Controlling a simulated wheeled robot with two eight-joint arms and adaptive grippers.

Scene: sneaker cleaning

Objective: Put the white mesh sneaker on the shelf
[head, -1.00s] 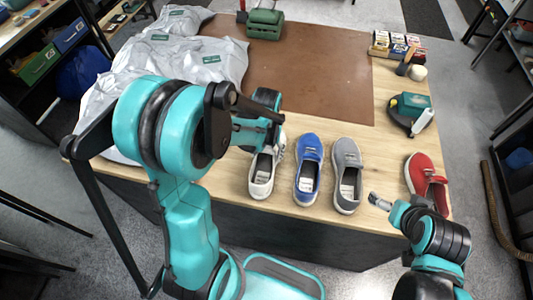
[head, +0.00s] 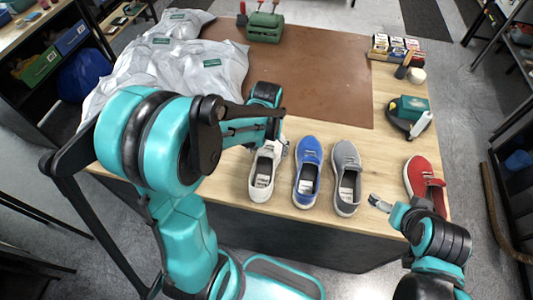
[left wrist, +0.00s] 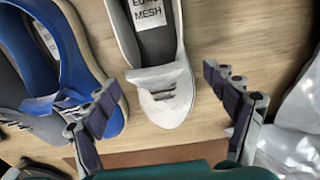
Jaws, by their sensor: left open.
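The white mesh sneaker (head: 263,180) stands on the wooden table's near edge, leftmost in the row of shoes, toe pointing away from me. In the left wrist view the white sneaker (left wrist: 166,90) shows a label reading "MESH" inside. My left gripper (head: 279,146) is open above the sneaker's toe end and partly hides it. In the left wrist view its spread fingers (left wrist: 172,98) lie either side of the toe, with nothing gripped. My right gripper (head: 380,203) hangs at the table's front right, apart from the shoes; its jaw opening is too small to tell. No shelf is clearly identifiable as the goal.
A blue sneaker (head: 308,171) stands close right of the white one, then a grey sneaker (head: 346,178) and a red shoe (head: 424,181). Grey bags (head: 190,62) cover the table's left. The brown mat (head: 310,70) has much free room. Racks stand at both sides.

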